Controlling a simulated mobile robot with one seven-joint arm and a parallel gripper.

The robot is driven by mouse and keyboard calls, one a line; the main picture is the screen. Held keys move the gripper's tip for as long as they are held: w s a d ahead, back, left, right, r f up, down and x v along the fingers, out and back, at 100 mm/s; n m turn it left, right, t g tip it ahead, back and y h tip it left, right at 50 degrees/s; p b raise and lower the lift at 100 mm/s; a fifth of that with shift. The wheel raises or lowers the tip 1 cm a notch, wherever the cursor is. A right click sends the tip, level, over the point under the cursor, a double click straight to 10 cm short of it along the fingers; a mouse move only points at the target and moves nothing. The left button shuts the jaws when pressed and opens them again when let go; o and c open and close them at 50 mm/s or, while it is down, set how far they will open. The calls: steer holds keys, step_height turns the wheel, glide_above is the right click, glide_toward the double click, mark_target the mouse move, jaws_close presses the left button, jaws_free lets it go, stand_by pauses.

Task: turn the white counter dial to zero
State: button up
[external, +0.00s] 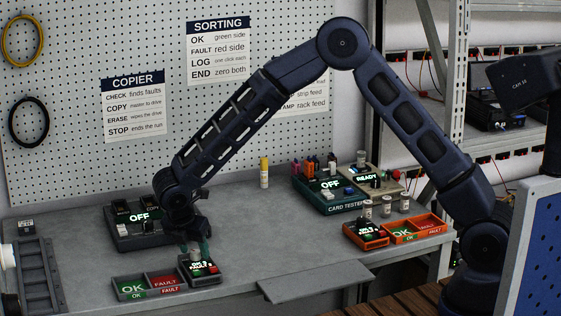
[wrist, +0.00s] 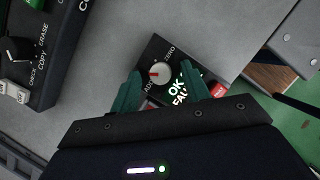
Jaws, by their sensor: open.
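The white counter dial (wrist: 160,73) is a round pale knob with a red mark on its left side, seen in the wrist view. It sits on a dark counter box (external: 203,271) with a lit OK and FAULT display. The label ZERO is above right of the dial, and a partly hidden label that seems to start with AD is below left. My gripper (wrist: 160,68) has green fingers, open, one on each side of the dial. In the external view my gripper (external: 195,246) points down over the box. I cannot tell whether the fingers touch the dial.
A dark copier box (external: 128,238) with its own black knob stands close behind left. An OK/FAULT tray (external: 149,288) lies left of the counter. An orange counter (external: 366,238), an orange tray (external: 446,231) and a card tester (external: 343,207) stand to the right. The middle of the bench is clear.

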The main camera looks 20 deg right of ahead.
steer(key=shift+f, duration=0.2)
steer(key=c, duration=1)
steer(key=m+g, duration=0.1)
steer(key=m, duration=0.2)
steer(key=m+g+h, duration=0.1)
steer(key=m, duration=0.1)
steer(key=shift+w+m, duration=0.15)
steer(key=shift+m, duration=0.25)
steer(key=m+g, duration=0.1)
steer(key=m, duration=0.1)
steer(key=m+g, duration=0.1)
steer(key=m, duration=0.2)
steer(key=shift+w, duration=0.2)
steer(key=shift+a+m, duration=0.1)
steer(key=shift+m, duration=0.2)
